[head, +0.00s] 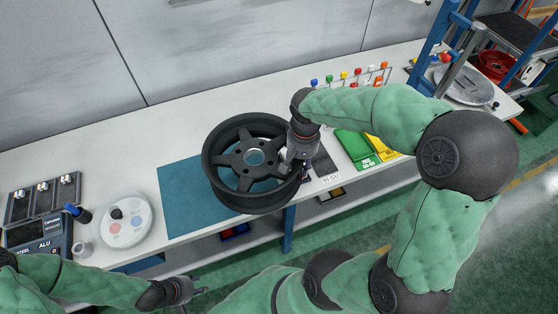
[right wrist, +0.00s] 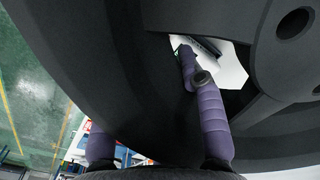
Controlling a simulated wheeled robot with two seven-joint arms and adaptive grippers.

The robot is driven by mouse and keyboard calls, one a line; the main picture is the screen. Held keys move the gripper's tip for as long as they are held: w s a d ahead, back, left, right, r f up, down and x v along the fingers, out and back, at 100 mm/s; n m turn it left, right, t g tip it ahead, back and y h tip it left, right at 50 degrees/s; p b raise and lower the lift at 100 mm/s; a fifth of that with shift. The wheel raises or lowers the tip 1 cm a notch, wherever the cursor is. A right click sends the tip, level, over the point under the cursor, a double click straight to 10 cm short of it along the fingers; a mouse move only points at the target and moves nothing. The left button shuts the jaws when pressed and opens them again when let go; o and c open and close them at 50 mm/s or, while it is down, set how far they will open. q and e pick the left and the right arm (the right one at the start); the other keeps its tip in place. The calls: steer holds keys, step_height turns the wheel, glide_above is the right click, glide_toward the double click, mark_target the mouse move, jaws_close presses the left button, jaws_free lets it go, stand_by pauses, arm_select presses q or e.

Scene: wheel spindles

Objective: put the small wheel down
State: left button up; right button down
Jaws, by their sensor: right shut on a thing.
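A dark grey spoked wheel (head: 212,176) is in the head view, tilted with its spoked face up, over the blue mat (head: 180,195) and the table's front edge. My right gripper (head: 301,172) is shut on the right side of its rim. In the right wrist view the wheel (right wrist: 80,60) fills most of the picture; one purple finger reaches inside the rim and the other is mostly hidden behind it. Whether the wheel touches the mat cannot be told. My left gripper (head: 203,291) is apart from the wheel, low at the left; its opening is unclear.
A round white disc (head: 127,222) and dark trays stand left of the mat. Green and yellow boxes (head: 355,148) and a rack of coloured knobs lie right of the wheel. A blue post stand is at the far right. The table behind the wheel is largely clear.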

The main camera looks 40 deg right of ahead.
mark_target(271, 168)
steer(key=w+a+f, duration=0.3)
steer(key=w+a+f+b, duration=0.1)
steer(key=w+a+f, duration=0.1)
steer(key=a, duration=0.1)
steer(key=w+a+f, duration=0.3)
steer(key=a, duration=0.1)
steer(key=shift+w+f+b, duration=0.35)
steer(key=shift+w+a+f, duration=0.15)
steer(key=shift+a+f, duration=0.05)
steer(key=shift+f, duration=0.2)
steer(key=shift+w+f+b, duration=0.1)
steer(key=shift+f+b, duration=0.25)
steer(key=shift+f, duration=1.35)
steer(key=c, duration=0.8)
jaws_free()
steer(key=shift+o, duration=0.2)
steer(key=shift+s+a, duration=0.1)
steer(key=shift+s, duration=0.1)
